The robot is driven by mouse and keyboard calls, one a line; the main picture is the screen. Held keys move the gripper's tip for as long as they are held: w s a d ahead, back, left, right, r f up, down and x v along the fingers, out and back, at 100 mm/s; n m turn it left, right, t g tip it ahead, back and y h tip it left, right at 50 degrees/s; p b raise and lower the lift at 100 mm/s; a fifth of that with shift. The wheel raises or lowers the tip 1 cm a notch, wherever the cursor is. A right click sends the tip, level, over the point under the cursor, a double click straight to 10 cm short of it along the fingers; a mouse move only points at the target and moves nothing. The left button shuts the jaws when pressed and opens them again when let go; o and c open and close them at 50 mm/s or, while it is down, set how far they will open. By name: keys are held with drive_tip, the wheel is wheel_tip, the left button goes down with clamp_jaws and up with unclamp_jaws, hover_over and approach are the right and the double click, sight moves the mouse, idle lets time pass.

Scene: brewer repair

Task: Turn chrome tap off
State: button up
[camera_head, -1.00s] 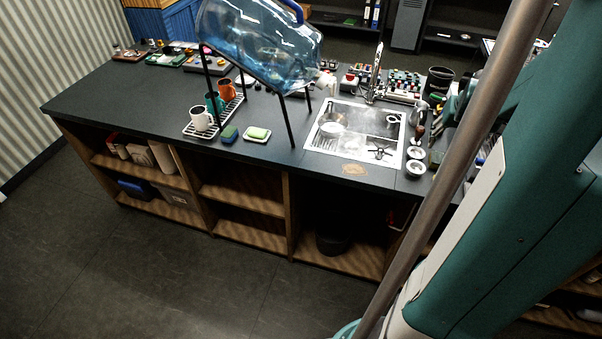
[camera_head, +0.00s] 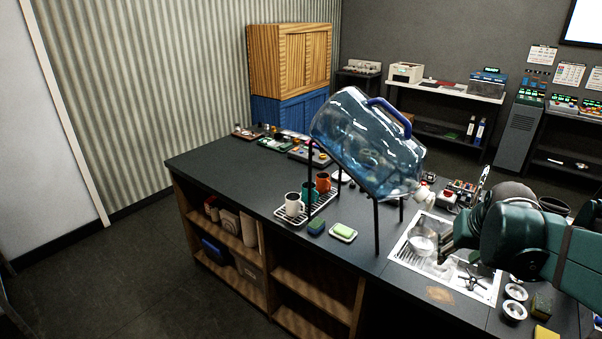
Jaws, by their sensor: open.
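The chrome tap (camera_head: 483,183) stands at the back of the sink (camera_head: 407,258). Its upper part shows, and my arm hides its lower part. My gripper (camera_head: 446,242) is over the sink, in front of the tap and lower in the picture. It is open, and I see nothing between its fingers. It looks close to a metal pot (camera_head: 422,242) in the sink, but I cannot tell whether they touch. I cannot tell whether water runs from the tap.
A large blue water jug (camera_head: 365,145) lies tilted on a black stand left of the sink. Mugs (camera_head: 293,204) stand on a drip tray. A sponge (camera_head: 343,231) lies on the counter (camera_head: 230,165). Small white bowls (camera_head: 514,310) sit right of the sink.

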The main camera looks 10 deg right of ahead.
drive_tip(key=s+a+n+t+y, duration=0.1)
drive_tip(key=s+a, duration=0.3)
drive_tip(key=a, duration=0.9)
drive_tip(key=s+a+r+n+t+y, duration=0.1)
drive_tip(key=s+a+n, duration=0.2)
drive_tip(key=a, duration=1.1)
drive_tip(key=shift+s+r+n, duration=0.25)
drive_tip(key=shift+s+n, duration=0.05)
drive_tip(key=shift+s, duration=0.75)
